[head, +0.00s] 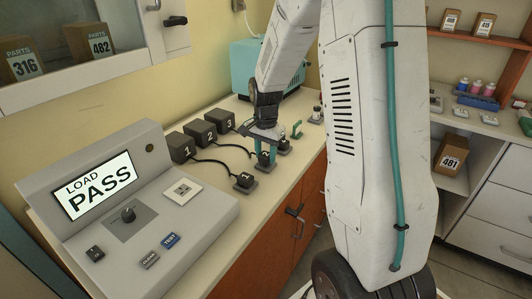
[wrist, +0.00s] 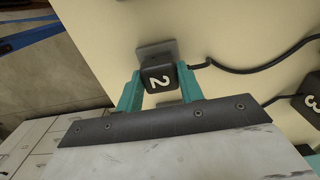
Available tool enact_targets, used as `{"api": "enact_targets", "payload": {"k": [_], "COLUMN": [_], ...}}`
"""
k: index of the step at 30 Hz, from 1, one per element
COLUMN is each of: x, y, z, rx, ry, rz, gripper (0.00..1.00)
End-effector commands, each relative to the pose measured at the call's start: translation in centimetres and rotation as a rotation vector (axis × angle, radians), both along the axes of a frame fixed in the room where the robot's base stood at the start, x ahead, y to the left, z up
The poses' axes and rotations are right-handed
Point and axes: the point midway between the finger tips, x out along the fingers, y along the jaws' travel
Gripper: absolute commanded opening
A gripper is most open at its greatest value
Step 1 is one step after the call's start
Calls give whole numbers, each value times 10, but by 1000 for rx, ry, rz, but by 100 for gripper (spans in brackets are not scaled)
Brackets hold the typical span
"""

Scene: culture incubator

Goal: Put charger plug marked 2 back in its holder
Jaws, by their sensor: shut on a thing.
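The charger plug marked 2 (wrist: 158,78) is a dark block with a white 2 on its top, and a black cable leaves its side. My gripper (wrist: 160,84) is shut on it, one teal finger on each side. A grey square holder plate (wrist: 153,50) shows right behind the plug, partly hidden by it. In the head view plug 2 (head: 263,158) is upright under my gripper, at its plate (head: 265,168) on the counter. I cannot tell whether it is fully seated. The charger box marked 2 (head: 197,133) stands behind, to the left.
Plug 1 (head: 245,181) sits on its plate in front. Charger boxes 1 (head: 178,147) and 3 (head: 219,120) stand along the wall. A grey console (head: 130,220) reads LOAD PASS at the left. A small teal hook-shaped item (head: 297,130) stands beyond my gripper. Cables cross the counter.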

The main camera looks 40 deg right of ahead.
Motion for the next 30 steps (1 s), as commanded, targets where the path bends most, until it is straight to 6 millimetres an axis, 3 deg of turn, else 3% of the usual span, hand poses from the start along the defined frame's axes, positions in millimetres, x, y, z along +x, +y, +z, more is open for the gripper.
{"api": "enact_targets", "payload": {"k": [21,22,24,30], "x": [0,0,0,0], "y": [0,0,0,0], "z": [-11,-10,-10,-10], "rx": [0,0,0,0], "ry": [0,0,0,0], "rz": [0,0,0,0], "gripper": [0,46,63,63]}}
